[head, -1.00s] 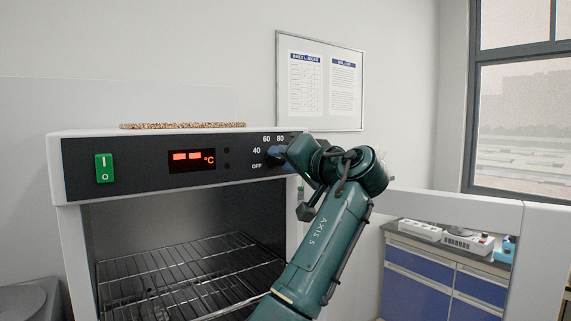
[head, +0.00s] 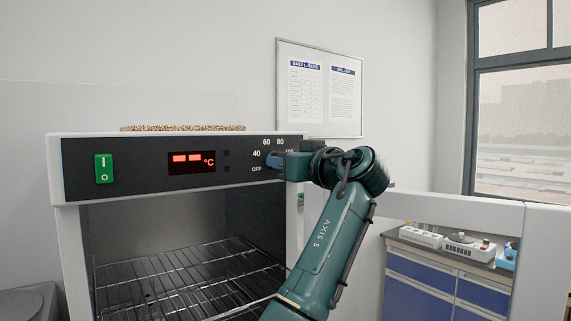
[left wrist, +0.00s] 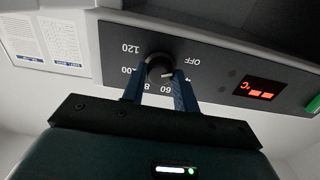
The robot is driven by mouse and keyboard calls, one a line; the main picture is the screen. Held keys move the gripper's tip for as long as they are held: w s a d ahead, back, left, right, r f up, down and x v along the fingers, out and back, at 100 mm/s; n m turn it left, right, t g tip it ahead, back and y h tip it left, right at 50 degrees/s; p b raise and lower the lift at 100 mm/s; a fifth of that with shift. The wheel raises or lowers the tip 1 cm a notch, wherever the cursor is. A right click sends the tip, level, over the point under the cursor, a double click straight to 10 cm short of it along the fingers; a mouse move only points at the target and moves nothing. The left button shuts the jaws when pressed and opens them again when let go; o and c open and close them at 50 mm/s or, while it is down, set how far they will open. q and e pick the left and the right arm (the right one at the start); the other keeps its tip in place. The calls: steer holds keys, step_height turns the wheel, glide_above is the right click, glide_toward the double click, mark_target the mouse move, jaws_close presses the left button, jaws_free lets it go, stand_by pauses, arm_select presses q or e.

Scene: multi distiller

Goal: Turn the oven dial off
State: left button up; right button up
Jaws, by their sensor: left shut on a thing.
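The oven (head: 175,145) has a dark front panel with a dial at its right end, ringed by OFF and temperature numbers. In the head view my left gripper (head: 277,160) covers most of the dial. In the left wrist view, upside down, the black dial (left wrist: 159,66) sits between the blue fingers of my left gripper (left wrist: 161,73), which is shut on it. A white mark on the dial points toward the lower right, around the 40 to 60 side; the exact setting is unclear. My right gripper is not in view.
A green power switch (head: 104,168) and a red display (head: 192,161) share the panel. The oven cavity is open, with wire racks (head: 190,285) inside. The white-framed door (head: 540,255) stands open at the right, with blue cabinets (head: 440,282) beyond.

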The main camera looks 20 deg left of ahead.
arm_select(q)
steer(key=shift+f, duration=0.1)
stand_by(0.3)
steer(key=o, duration=1)
steer(key=shift+c, duration=0.2)
steer(key=b+v, duration=0.2)
steer(key=v, duration=1.1)
steer(key=shift+s, duration=0.1)
